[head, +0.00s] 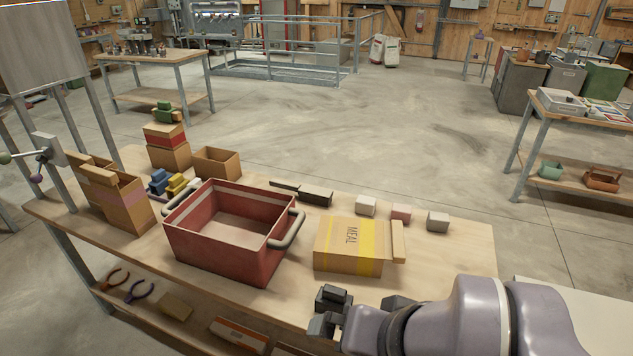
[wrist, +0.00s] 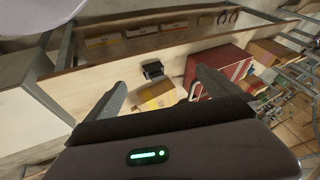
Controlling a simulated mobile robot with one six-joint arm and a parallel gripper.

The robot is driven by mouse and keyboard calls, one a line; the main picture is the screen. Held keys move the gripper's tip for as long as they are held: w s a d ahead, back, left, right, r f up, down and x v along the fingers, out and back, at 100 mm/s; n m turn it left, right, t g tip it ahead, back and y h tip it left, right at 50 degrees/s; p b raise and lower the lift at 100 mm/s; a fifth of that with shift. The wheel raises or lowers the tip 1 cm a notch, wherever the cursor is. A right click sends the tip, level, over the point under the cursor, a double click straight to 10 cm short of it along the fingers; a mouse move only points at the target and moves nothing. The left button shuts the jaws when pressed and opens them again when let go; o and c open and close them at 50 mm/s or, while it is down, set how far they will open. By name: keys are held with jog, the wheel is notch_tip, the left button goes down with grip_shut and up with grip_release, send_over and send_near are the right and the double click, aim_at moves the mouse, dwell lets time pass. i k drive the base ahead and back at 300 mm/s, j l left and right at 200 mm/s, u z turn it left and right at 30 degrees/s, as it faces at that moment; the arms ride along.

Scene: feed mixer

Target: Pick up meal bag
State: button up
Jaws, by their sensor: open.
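The meal bag (head: 348,247) is a tan block-shaped bag with a yellow band and the word MEAL. It lies on the wooden table (head: 465,245), right of the red bin. My gripper (head: 360,313) is at the table's near edge, on the near side of the bag and apart from it. In the wrist view, my gripper (wrist: 160,82) is open with nothing held. The yellow and tan bag (wrist: 157,97) shows between and beyond the fingers, its lower part hidden by the gripper body.
The red bin (head: 225,252) with grey handles stands close left of the bag. A small black object (wrist: 152,70) sits beside the bag. Small pale blocks (head: 401,212) line the far side. An open brown box (head: 217,162) stands behind the bin. The table's right end is clear.

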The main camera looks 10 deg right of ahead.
aim_at(343, 245)
jog(key=i+j+z, duration=0.1)
jog(key=z, duration=0.25)
jog(key=i+j+z, duration=0.45)
jog(key=z, duration=0.2)
